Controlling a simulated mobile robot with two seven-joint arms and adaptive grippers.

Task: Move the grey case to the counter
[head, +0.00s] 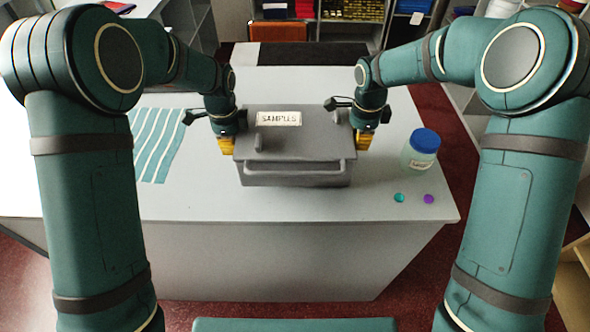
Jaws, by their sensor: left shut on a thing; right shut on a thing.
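The grey case (300,178) has a lid and a label reading "SAMPLES". It is over the white counter (300,207), near its front edge; I cannot tell whether it rests on the top or is held just above it. My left gripper (227,146) is shut at the case's left side. My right gripper (363,141) is shut at its right side. The yellow fingertips are partly hidden by the case, and the case's underside is hidden.
A jar with a blue lid (419,150) stands on the counter right of the case. A teal disc (399,198) and a purple disc (429,199) lie near the front right. A striped cloth (158,143) lies at the left. Shelves stand behind.

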